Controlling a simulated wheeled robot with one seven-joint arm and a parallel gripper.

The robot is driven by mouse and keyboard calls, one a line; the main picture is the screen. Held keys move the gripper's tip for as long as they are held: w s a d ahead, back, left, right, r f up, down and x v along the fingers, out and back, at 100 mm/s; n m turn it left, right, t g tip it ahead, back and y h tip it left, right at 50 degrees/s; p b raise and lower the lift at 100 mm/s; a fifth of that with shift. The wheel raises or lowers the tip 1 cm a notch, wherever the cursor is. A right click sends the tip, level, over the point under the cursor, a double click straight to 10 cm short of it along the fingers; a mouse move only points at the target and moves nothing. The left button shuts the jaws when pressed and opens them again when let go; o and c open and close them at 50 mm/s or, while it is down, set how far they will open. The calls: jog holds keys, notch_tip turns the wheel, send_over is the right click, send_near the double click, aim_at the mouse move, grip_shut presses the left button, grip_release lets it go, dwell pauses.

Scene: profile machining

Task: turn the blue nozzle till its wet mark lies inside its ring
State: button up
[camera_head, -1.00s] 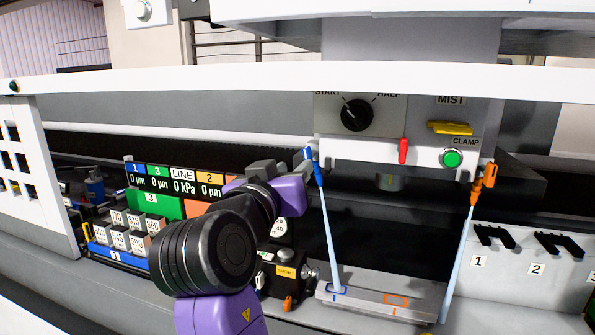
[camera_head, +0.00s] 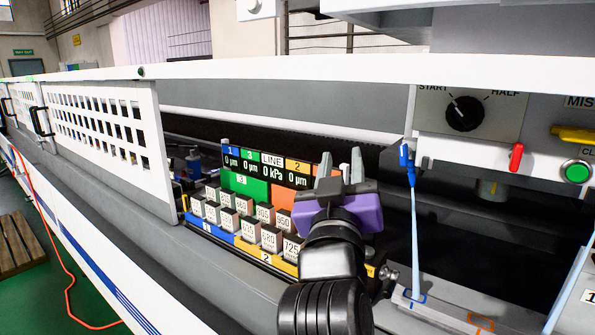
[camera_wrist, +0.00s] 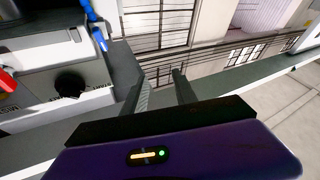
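The blue nozzle (camera_head: 407,160) hangs at the left edge of the machine head, and a pale blue jet (camera_head: 416,235) runs down from it. The jet's foot meets the grey bar (camera_head: 445,317) at the blue ring (camera_head: 415,297); whether the wet mark lies fully inside is too small to tell. An orange ring (camera_head: 480,321) is marked further right. My gripper (camera_head: 340,164) points up, open and empty, left of the nozzle and apart from it. In the wrist view my gripper's fingers (camera_wrist: 158,90) are spread, with the blue nozzle (camera_wrist: 97,30) up and left of them.
A display panel (camera_head: 265,160) and rows of numbered blocks (camera_head: 250,225) stand left of and behind my arm. A dial (camera_head: 464,113), red lever (camera_head: 516,157) and green button (camera_head: 577,172) are on the machine head at right. A perforated guard (camera_head: 105,130) stands at left.

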jog(key=s+d+f+n+y, duration=0.1)
jog(key=s+f+n+y, duration=0.25)
jog(key=s+f, duration=0.6)
jog(key=s+d+f+n+y, duration=0.15)
jog(key=s+f+y, duration=0.4)
jog(key=f, duration=0.65)
jog(key=s+d+f+m+g+h, duration=0.1)
jog(key=s+d+f+m+g, duration=0.1)
jog(key=s, duration=0.8)
jog(key=s+d+f+m+g+h, duration=0.2)
jog(key=s+d+f, duration=0.2)
jog(key=s+f, duration=0.3)
jog(key=s+d+f+m+g+h, duration=0.1)
jog(key=s+d+f, duration=0.3)
jog(key=s, duration=1)
jog(key=shift+f+m+g+h, duration=0.4)
jog(key=shift+f+g, duration=0.3)
jog(key=shift+f, duration=0.05)
